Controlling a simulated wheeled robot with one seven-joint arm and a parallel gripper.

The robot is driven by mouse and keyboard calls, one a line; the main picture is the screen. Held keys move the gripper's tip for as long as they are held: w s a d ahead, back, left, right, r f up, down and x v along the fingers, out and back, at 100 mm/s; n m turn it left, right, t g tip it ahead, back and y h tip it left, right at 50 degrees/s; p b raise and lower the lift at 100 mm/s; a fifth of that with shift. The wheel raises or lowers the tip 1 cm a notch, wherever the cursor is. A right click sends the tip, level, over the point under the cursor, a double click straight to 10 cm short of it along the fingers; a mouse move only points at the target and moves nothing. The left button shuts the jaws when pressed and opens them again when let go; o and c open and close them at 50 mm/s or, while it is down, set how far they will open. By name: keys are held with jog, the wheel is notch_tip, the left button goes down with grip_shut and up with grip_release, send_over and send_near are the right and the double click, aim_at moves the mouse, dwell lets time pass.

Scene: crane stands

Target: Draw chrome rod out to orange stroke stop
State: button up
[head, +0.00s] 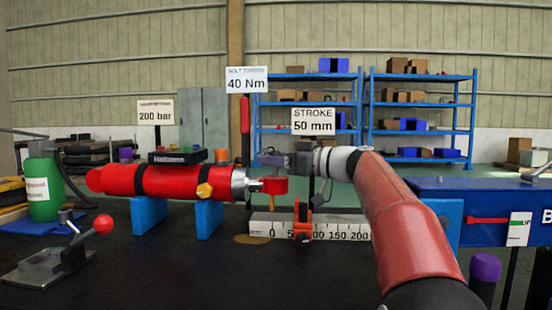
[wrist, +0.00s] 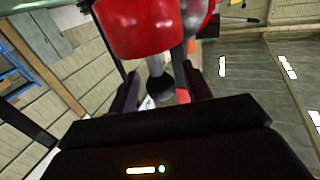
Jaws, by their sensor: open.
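The red cylinder (head: 150,181) lies level on two blue supports. A short length of chrome rod (head: 254,185) shows at its right end, with a red end piece (head: 274,185) on it. A yellow pointer (head: 271,202) hangs below the end piece, near the scale's 0. The orange stroke stop (head: 302,222) stands on the scale near the 50 mark, right of the end piece and apart from it. My gripper (head: 268,160) is open, just above the end piece. In the wrist view, my fingers (wrist: 162,92) stand apart, with a grey pin-like part between them; contact is unclear.
The white scale (head: 342,230) runs right below the rod. A "STROKE 50 mm" sign (head: 313,121) stands behind my gripper. A hand lever with a red knob (head: 103,224) is at front left. A blue bench (head: 490,195) is at right.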

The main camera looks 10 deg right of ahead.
grip_shut()
jog(key=d, duration=0.1)
jog(key=s+d+b, duration=0.1)
jog(key=d, duration=0.1)
jog(key=d+b, duration=0.1)
jog(key=d, duration=0.1)
jog(key=shift+s+d, duration=0.1)
jog(key=shift+s, duration=0.2)
grip_release()
jog(key=shift+s+d, duration=0.1)
jog(key=v, duration=0.7)
jog(key=shift+s+d+b, duration=0.2)
jog(key=shift+s+b, duration=0.05)
jog(key=shift+b, duration=0.1)
